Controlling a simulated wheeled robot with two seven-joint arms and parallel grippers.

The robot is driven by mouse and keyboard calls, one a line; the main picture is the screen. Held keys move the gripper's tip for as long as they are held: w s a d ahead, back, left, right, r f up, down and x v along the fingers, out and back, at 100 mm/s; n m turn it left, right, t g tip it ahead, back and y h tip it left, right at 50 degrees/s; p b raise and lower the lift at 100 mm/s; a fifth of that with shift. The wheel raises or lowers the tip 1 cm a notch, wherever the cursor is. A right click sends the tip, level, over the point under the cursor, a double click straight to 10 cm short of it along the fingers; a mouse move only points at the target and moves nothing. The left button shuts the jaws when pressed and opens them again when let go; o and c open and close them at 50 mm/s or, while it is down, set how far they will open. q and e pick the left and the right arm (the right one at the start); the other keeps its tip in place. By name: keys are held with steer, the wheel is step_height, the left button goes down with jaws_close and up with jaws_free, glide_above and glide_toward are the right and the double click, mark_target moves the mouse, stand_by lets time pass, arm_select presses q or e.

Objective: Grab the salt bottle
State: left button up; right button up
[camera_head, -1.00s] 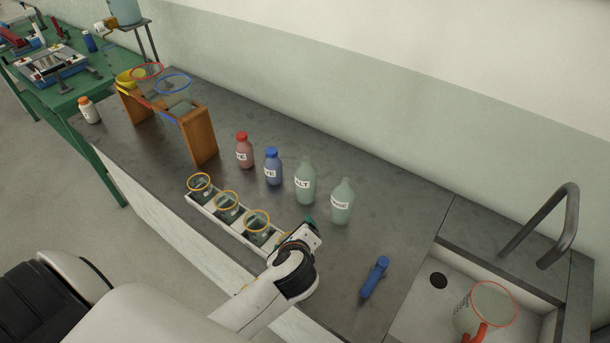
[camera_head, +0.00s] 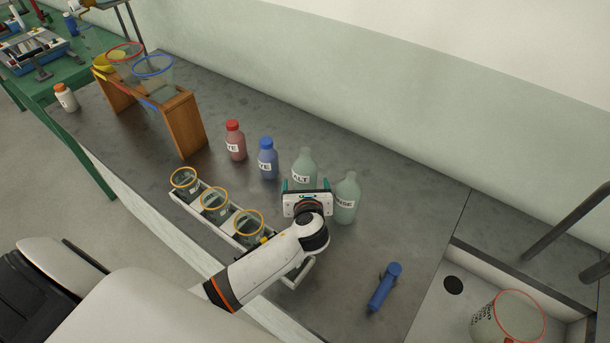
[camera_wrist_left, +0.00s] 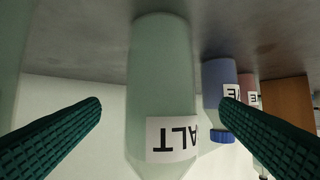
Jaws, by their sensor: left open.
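The salt bottle (camera_head: 303,164) is pale green and translucent, with a white label reading "ALT", and stands upright on the dark counter. My left gripper (camera_head: 306,186) is in front of it in the head view and hides its lower part. In the left wrist view the salt bottle (camera_wrist_left: 160,85) appears upside down between the two green fingertips (camera_wrist_left: 165,108). The fingers are open, with a gap on each side of the bottle, and do not appear to touch it. My right gripper is not in view.
The similar rinse bottle (camera_head: 346,198) stands close on the right. Blue (camera_head: 267,158) and red (camera_head: 235,141) dye bottles stand on the left. A white rack (camera_head: 222,222) with orange-rimmed beakers lies left of my arm. A blue tool (camera_head: 384,287) lies near the sink.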

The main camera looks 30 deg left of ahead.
arm_select(q)
steer(key=shift+p+x, duration=0.45)
steer(key=shift+x, duration=2.2)
steer(key=shift+d+r, duration=0.1)
steer(key=c, duration=1.1)
